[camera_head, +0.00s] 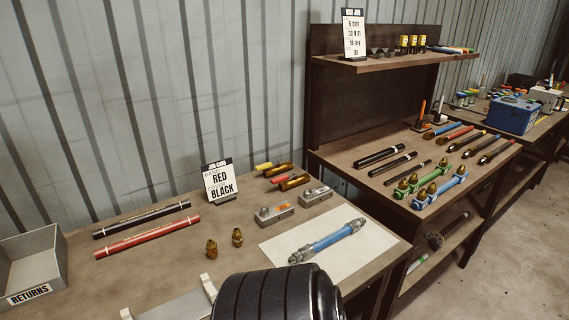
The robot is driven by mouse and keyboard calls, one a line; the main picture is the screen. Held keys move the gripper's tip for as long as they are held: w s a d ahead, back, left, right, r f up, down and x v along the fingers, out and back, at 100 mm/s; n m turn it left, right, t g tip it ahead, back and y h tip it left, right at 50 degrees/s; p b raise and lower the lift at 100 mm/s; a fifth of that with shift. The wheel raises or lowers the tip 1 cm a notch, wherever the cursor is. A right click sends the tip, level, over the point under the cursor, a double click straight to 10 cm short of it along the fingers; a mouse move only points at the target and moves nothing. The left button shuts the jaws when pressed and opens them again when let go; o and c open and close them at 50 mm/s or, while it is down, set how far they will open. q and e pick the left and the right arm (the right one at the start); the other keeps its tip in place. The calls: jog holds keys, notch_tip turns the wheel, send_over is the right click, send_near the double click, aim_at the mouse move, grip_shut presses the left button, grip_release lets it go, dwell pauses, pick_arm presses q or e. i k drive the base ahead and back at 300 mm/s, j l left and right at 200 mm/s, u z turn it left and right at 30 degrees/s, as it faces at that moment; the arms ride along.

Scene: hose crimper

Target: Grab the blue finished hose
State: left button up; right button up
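The blue finished hose (329,240) lies on a white sheet (372,238) at the right end of the near bench. It is short and blue with grey metal fittings at both ends, and lies diagonally. Nothing is holding it. Neither of my grippers can be seen. A large black ribbed rounded shape (275,297), apparently part of my own body, rises at the bottom centre, just in front of the sheet. It hides part of the bench's front.
A red hose (147,237) and a black hose (142,220) lie at left beside a grey RETURNS bin (32,272). Two brass fittings (237,237), grey blocks (274,214) and a RED/BLACK sign (219,181) stand nearby. The right bench (350,152) holds several hoses.

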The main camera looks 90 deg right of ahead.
aim_at(308, 251)
jog(key=z, duration=3.05)
jog(key=k+j+u, duration=0.2)
jog(key=j, duration=0.35)
jog(key=j+u, duration=0.2)
jog(key=j, duration=0.4)
jog(key=k+j+u, duration=0.2)
jog(key=j, duration=0.4)
jog(key=i, duration=0.05)
